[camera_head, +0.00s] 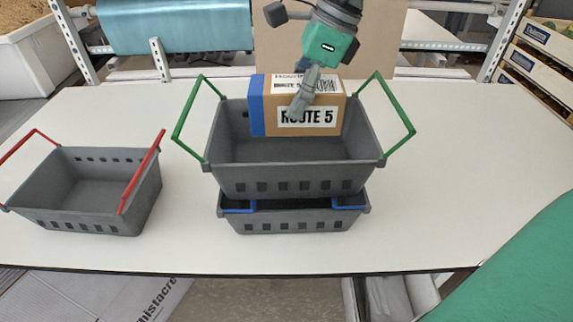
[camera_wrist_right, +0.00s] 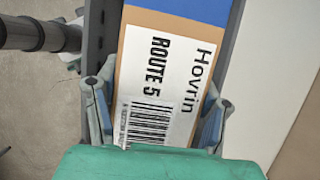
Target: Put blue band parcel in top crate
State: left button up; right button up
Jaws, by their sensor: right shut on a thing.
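The blue band parcel is a brown box (camera_head: 268,118) with a blue band at its left end and a white "ROUTE 5" label. It sits against the back of the top crate (camera_head: 230,180), a grey crate with green handles, with its lower part below the rim. I cannot tell whether it touches the crate floor. My right gripper (camera_head: 304,98) reaches down from above and is shut on the parcel. In the right wrist view, the fingers grip both sides of the parcel (camera_wrist_right: 205,28). My left gripper is not in view.
The top crate is stacked on a grey crate with blue handles (camera_head: 290,228). An empty grey crate with red handles (camera_head: 90,222) stands at the left. The white table (camera_head: 470,170) is clear to the right. A blue roll (camera_head: 175,25) and a brown board (camera_head: 390,60) are behind.

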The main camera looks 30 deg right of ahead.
aim_at(289, 127)
jog(key=shift+a+f, duration=0.2)
jog(key=shift+f, duration=0.35)
jog(key=f, duration=0.5)
jog(key=shift+w+a+f, duration=0.25)
jog(key=shift+w, duration=0.1)
jog(key=f, duration=0.2)
jog(key=d+f, duration=0.1)
jog(key=f, duration=0.1)
jog(key=shift+f+b, duration=0.2)
jog(key=shift+b, duration=0.15)
jog(key=shift+s+a+r, duration=0.1)
jog(key=shift+a, duration=0.25)
jog(key=o, duration=1.5)
jog(key=shift+d, duration=0.15)
